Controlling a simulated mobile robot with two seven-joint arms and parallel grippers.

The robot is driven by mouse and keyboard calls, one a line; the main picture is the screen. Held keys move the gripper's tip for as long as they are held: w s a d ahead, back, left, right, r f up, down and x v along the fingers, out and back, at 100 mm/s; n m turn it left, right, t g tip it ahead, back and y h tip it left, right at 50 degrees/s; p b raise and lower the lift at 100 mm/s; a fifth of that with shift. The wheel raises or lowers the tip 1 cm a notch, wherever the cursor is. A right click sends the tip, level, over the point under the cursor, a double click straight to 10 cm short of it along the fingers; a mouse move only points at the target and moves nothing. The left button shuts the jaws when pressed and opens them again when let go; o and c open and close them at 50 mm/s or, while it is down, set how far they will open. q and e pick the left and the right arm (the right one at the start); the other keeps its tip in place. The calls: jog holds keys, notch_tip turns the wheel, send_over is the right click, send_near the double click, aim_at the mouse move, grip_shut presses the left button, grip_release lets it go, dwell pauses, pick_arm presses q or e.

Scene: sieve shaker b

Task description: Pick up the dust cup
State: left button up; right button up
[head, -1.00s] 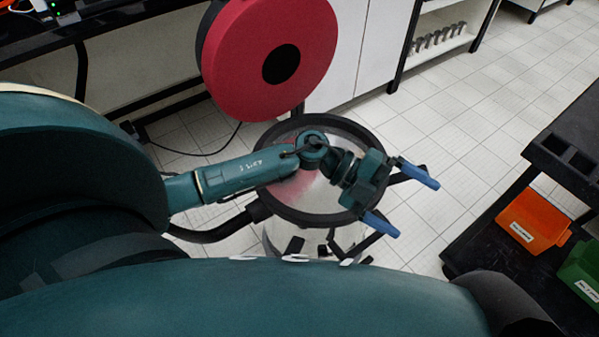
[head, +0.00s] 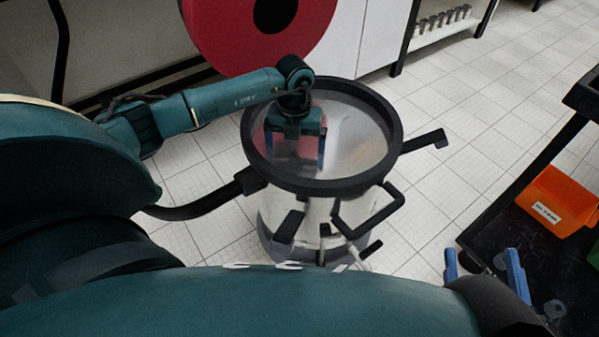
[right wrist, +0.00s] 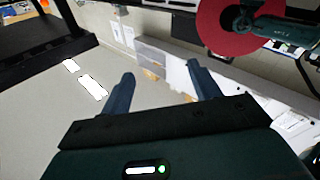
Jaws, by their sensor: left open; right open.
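I cannot make out a dust cup for certain in either view. My left gripper (head: 295,158) points down over the round, black-rimmed top of a shiny metal drum (head: 362,148) in the head view. Its blue fingers are apart, with only a reddish patch between them that looks like a reflection. I cannot tell whether the fingertips touch the top. My right gripper (head: 483,268) is low at the right, beside the dark cart. In the right wrist view it (right wrist: 160,86) is open and empty, with floor beyond it.
Black handles (head: 370,212) and brackets stick out around the drum. A large red disc (head: 240,50) stands behind it. At the right, a black cart holds an orange bin (head: 555,202) and a partly visible green bin. Tiled floor between drum and cart is clear.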

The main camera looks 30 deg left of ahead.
aim_at(298, 167)
pick_arm(q)
jog(key=f+b, duration=0.1)
jog(key=f, duration=0.3)
jog(key=f+b, duration=0.1)
jog(key=f, duration=0.1)
jog(key=shift+a+f+b, duration=0.1)
jog(key=shift+a+b, duration=0.2)
jog(key=shift+a, duration=0.05)
jog(key=c, duration=1.1)
